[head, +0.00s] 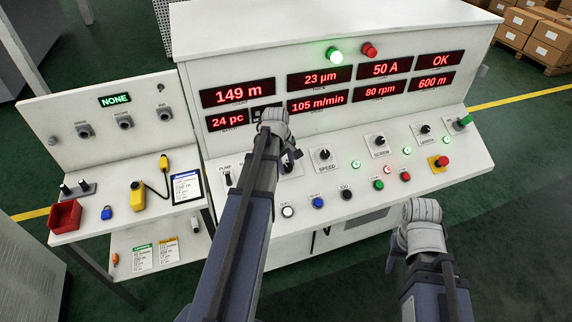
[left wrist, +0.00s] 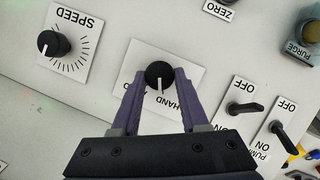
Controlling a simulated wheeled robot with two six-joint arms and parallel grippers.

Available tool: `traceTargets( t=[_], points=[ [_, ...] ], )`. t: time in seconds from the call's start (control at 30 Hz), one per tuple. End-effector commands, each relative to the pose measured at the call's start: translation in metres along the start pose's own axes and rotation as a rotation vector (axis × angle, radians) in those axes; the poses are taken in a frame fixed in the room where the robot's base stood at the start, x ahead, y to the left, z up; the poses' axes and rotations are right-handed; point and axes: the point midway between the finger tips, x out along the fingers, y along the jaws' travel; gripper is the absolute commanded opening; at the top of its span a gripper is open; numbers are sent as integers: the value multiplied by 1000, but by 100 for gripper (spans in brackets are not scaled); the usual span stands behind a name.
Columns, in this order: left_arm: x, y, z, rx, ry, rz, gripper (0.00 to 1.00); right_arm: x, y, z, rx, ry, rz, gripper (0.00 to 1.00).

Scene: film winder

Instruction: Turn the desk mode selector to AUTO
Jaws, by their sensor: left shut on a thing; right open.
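The mode selector is a black round knob (left wrist: 160,75) with a white pointer line, on a white plate marked HAND in the left wrist view. The pointer line runs down the picture toward my gripper, just left of the word HAND. No AUTO mark can be read; part of the plate is hidden by the fingers. My left gripper (left wrist: 161,85) is shut on the knob, one finger on each side. In the head view my left gripper (head: 290,158) is at the desk panel, left of the SPEED knob, and largely covers the selector. My right gripper (head: 393,258) hangs in front of the desk, fingertips hidden.
The SPEED knob (left wrist: 54,44) is beside the selector, and two OFF/ON switches (left wrist: 243,108) are on its other side. A row of push buttons, including a blue one (head: 318,202), lies below. A side bench holds a red bin (head: 65,216).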

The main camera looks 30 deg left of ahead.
Motion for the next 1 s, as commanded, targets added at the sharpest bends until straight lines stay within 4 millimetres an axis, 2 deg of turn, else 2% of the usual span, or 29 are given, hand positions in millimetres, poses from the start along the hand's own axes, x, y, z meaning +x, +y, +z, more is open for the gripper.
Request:
traceTargets(
  t=[0.6,1.0],
  points=[
    [2,6,2,516,-1,-217,0,-4,0,0,1,0,0,50],
    [2,6,4,772,-3,-324,0,-1,0,0,0,0,0,50]
  ],
)
